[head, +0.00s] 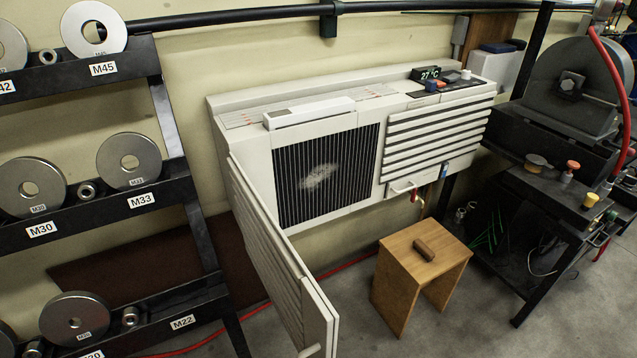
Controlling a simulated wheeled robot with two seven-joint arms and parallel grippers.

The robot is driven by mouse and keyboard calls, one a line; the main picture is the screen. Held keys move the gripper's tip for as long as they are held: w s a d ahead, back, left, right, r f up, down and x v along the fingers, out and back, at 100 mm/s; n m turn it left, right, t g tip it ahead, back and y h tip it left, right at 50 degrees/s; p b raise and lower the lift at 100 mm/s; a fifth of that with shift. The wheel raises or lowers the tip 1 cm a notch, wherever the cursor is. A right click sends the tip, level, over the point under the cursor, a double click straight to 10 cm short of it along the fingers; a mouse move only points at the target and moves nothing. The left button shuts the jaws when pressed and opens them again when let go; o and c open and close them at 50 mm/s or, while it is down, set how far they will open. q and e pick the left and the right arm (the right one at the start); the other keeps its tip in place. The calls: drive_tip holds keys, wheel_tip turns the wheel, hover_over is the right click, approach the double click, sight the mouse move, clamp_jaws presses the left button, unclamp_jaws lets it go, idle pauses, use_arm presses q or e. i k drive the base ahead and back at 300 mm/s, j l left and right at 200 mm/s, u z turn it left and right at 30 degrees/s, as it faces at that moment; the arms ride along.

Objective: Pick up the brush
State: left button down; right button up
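A small brown block-shaped object, which looks like the brush (424,249), lies on top of a light wooden stool (398,262). Its bristles cannot be made out from here. The stool stands on the grey floor in front of the white wall unit. Neither of my grippers shows in the head view.
The white wall unit (246,167) has its slatted left panel (283,270) swung open toward me, left of the stool. A pale dusty patch (318,176) marks its dark grille. A ring rack (95,205) stands left; a black machine stand (545,235) stands right.

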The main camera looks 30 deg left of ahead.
sight(418, 244)
drive_tip(key=i+l+u, duration=0.3)
drive_tip(key=i, duration=0.15)
drive_tip(key=i+l+u, duration=0.55)
drive_tip(key=i+l, duration=0.2)
drive_tip(key=i+l+u, duration=0.25)
drive_tip(key=i+l, duration=0.25)
